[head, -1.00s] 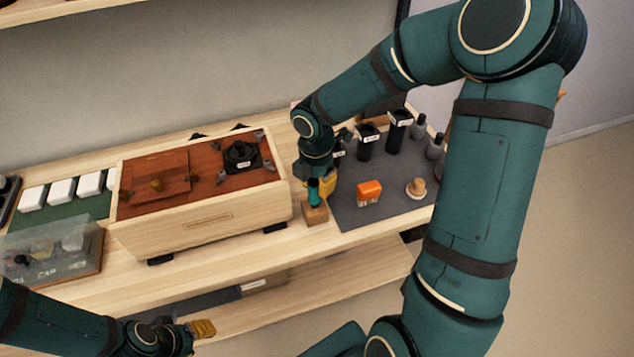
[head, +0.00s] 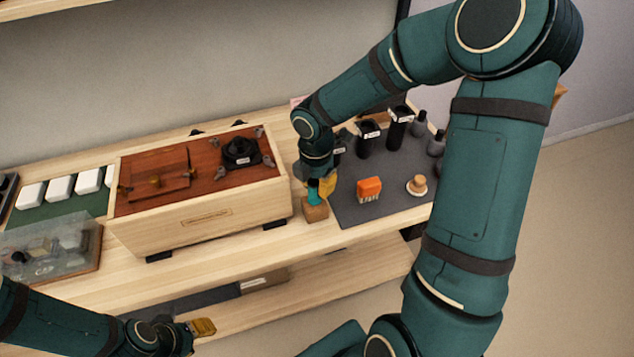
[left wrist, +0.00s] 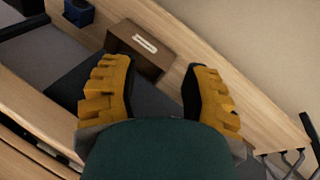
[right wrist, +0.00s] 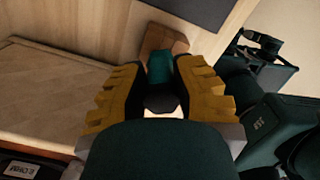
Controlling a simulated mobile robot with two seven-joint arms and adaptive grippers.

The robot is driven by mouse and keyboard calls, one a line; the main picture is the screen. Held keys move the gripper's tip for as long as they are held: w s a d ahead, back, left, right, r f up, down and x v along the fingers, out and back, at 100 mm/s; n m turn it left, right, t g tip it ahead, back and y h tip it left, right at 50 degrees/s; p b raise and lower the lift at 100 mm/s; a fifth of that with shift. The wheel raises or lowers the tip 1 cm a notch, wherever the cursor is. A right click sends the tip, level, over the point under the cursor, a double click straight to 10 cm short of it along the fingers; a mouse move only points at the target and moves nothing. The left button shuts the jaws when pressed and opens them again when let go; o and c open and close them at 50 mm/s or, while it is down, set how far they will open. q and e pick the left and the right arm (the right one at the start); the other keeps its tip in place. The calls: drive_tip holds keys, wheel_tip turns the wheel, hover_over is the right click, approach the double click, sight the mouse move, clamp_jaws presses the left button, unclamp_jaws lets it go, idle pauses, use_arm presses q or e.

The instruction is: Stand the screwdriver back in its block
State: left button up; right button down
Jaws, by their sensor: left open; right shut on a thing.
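The screwdriver's teal handle (head: 315,196) is between the fingers of my right gripper (head: 325,184), which is shut on it. It stands roughly upright, directly over the small wooden block (head: 316,213) at the table's front edge. In the right wrist view, the teal handle (right wrist: 160,68) with its dark end shows between the yellow fingers, with the block (right wrist: 165,40) just beyond. The shaft is hidden, so I cannot tell how deep it sits in the block. My left gripper (head: 203,327) is open and empty, low in front of the table.
A grey mat (head: 345,212) to the right carries an orange item (head: 369,188), a wooden knob piece (head: 417,185) and dark cylinders (head: 370,140). A clear-lidded case (head: 60,245) sits at the left.

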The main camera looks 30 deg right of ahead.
drive_tip(key=c, duration=0.8)
unclamp_jaws()
drive_tip(key=r, duration=1.2)
drive_tip(key=shift+a, duration=0.2)
